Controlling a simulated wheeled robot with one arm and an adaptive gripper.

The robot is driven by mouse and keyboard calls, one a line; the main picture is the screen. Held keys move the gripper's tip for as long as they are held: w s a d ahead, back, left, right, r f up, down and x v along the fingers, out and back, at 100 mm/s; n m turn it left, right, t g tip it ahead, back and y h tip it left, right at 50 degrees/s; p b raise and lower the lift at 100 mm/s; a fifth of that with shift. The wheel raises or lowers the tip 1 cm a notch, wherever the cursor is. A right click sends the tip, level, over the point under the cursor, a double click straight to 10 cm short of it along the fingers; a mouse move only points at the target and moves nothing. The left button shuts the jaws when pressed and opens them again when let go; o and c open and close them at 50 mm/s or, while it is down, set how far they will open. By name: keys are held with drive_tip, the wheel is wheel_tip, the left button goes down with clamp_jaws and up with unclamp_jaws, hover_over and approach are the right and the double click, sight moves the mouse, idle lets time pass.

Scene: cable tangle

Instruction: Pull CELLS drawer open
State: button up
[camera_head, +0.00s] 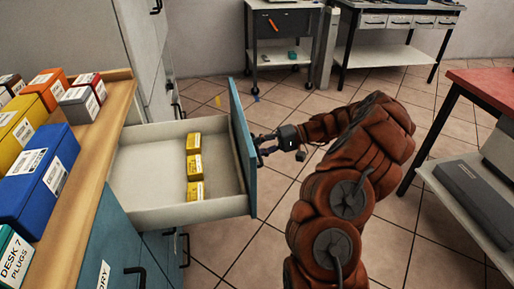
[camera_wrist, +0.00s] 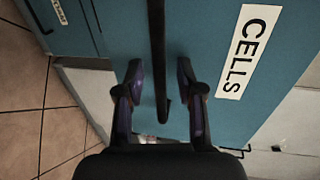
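The CELLS drawer (camera_head: 180,215) stands pulled well out of the blue cabinet in the head view. Several small yellow boxes (camera_head: 194,167) lie in a row inside it. Its blue front (camera_wrist: 215,120) carries a white CELLS label (camera_wrist: 248,52) in the wrist view. A dark bar handle (camera_wrist: 158,60) runs down the front there. My gripper (camera_wrist: 159,80) is open, with one finger on each side of the handle and a visible gap to both. In the head view my gripper (camera_head: 262,144) is at the outer face of the drawer front.
A wooden counter (camera_head: 92,125) with several coloured boxes is at left. A dark cart (camera_head: 283,55) and a steel bench (camera_head: 395,52) stand at the back. A red-topped table (camera_head: 485,85) is at right. Tiled floor (camera_head: 245,265) is clear around the drawer.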

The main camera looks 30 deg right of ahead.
drive_tip(key=v, duration=0.7)
drive_tip(key=shift+d, duration=0.2)
drive_tip(key=shift+s, duration=0.1)
idle(0.3)
